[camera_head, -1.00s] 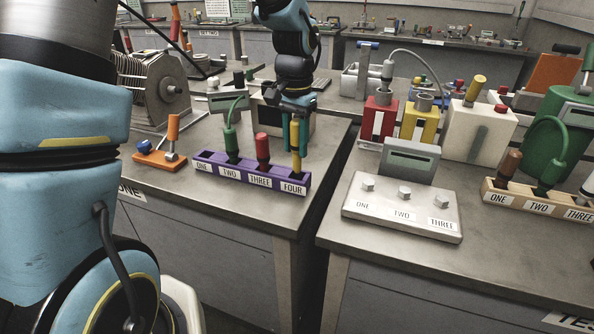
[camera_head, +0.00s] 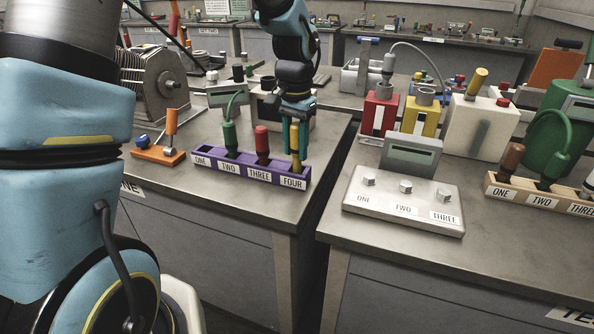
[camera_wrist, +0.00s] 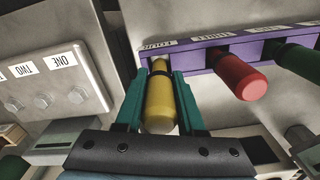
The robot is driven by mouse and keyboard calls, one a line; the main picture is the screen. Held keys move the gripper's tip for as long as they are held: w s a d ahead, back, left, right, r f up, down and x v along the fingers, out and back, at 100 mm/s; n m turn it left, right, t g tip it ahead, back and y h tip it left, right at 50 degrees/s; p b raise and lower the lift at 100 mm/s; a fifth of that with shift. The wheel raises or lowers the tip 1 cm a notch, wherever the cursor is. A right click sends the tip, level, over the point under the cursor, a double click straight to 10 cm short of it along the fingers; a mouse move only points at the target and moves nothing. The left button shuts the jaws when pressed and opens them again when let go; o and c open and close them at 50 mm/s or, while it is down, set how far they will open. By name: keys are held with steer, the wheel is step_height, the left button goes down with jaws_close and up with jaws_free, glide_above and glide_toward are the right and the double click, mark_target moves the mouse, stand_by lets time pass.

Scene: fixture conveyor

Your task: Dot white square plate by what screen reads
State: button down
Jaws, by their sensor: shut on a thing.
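My gripper (camera_head: 295,158) is shut on a yellow marker-like tool (camera_head: 294,143) at slot FOUR of the purple rack (camera_head: 240,172). The wrist view shows the yellow tool (camera_wrist: 160,100) between my two green fingers, its far end at the rack. I cannot tell whether it is seated or slightly raised. A red tool (camera_head: 262,146) and a green tool (camera_head: 230,137) stand in the rack. A pale panel (camera_head: 385,212) with knobs labelled ONE, TWO, THREE has a grey screen (camera_head: 411,155) behind it; no reading is legible. I cannot identify the white square plate with certainty.
An orange lever fixture (camera_head: 160,152) stands left of the rack. Red (camera_head: 378,116) and yellow (camera_head: 418,118) blocks and a cream box (camera_head: 480,125) stand behind the panel. A wooden rack (camera_head: 530,194) is at right. A gap separates the two tables.

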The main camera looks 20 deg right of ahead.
mark_target(296, 125)
steer(key=shift+f+b, duration=0.55)
steer(key=shift+f, duration=0.45)
steer(key=shift+f, duration=0.3)
stand_by(0.4)
steer(key=shift+c, duration=2.2)
jaws_free()
step_height(296, 125, up, 11)
steer(key=shift+f+b, duration=0.1)
steer(key=shift+b, duration=0.7)
steer(key=s+a+f+n, duration=0.1)
steer(key=a+f+n, duration=0.2)
steer(key=a, duration=0.7)
steer(key=s+a+f+n+t, duration=0.1)
steer(key=a+f+n, duration=0.2)
steer(key=a, duration=0.7)
steer(key=s+a+f+n, duration=0.1)
steer(key=a+f+n, duration=0.2)
steer(key=a, duration=0.6)
steer(key=shift+s+a+f+n+t, duration=0.2)
steer(key=shift+s+a+n+t, duration=0.15)
steer(key=shift+n, duration=0.35)
